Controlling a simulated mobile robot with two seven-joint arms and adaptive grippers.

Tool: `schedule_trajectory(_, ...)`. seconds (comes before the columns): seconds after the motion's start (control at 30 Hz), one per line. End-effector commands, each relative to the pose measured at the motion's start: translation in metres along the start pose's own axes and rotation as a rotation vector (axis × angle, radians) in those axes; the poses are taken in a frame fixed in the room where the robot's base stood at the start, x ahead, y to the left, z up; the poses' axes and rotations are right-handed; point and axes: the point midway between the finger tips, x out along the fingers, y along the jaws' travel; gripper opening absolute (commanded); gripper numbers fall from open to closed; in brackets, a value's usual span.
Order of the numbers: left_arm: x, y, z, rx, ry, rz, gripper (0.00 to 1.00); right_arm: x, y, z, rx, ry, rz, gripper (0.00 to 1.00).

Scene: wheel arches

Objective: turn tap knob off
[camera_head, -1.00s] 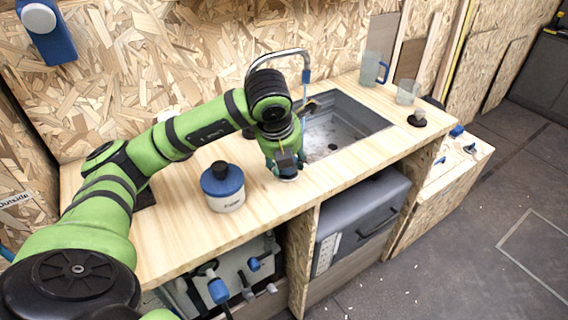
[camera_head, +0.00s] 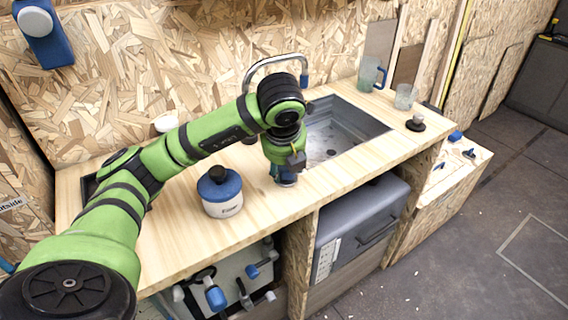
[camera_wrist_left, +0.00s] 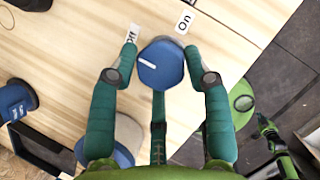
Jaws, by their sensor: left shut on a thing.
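The tap knob (camera_wrist_left: 160,65) is blue with a white line on its top; in the left wrist view the line lies left of its middle and points to the upper left. An "Off" label (camera_wrist_left: 130,38) lies at its upper left, partly covered by a finger, and an "On" label (camera_wrist_left: 185,22) at its upper right. My left gripper (camera_wrist_left: 161,60) has its teal fingers on both sides of the knob, shut on it. In the head view the left gripper (camera_head: 285,176) points down at the counter's front edge, and the knob is mostly hidden.
A white pot with a blue lid (camera_head: 220,191) stands left of the gripper on the wooden counter (camera_head: 180,240). A sink (camera_head: 340,130) with a curved tap (camera_head: 275,62) is behind. A jug (camera_head: 370,75), a glass (camera_head: 405,97) and a black-based item (camera_head: 416,123) stand at right.

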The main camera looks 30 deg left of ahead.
Motion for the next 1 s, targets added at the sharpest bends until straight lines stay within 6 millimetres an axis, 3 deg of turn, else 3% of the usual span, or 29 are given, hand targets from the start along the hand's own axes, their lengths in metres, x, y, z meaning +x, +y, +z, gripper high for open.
schedule_trajectory(0.03,-0.002,-0.002,0.003,-0.006,-0.010,-0.010,0.16,0.000,0.000,0.000,0.000,0.000,0.000,0.00)
schedule_trajectory(0.07,-0.002,-0.002,0.003,-0.006,-0.010,-0.010,0.61,0.000,0.000,0.000,0.000,0.000,0.000,0.00)
schedule_trajectory(0.1,-0.002,-0.002,0.003,-0.006,-0.010,-0.010,0.69,0.000,0.000,0.000,0.000,0.000,0.000,0.00)
schedule_trajectory(0.53,-0.007,-0.001,0.002,-0.003,-0.006,-0.006,0.69,0.000,0.002,0.001,-0.002,-0.001,0.002,0.00)
schedule_trajectory(1.0,-0.078,-0.001,0.003,-0.004,-0.013,-0.005,0.69,0.000,0.001,0.001,-0.001,-0.001,0.001,0.00)
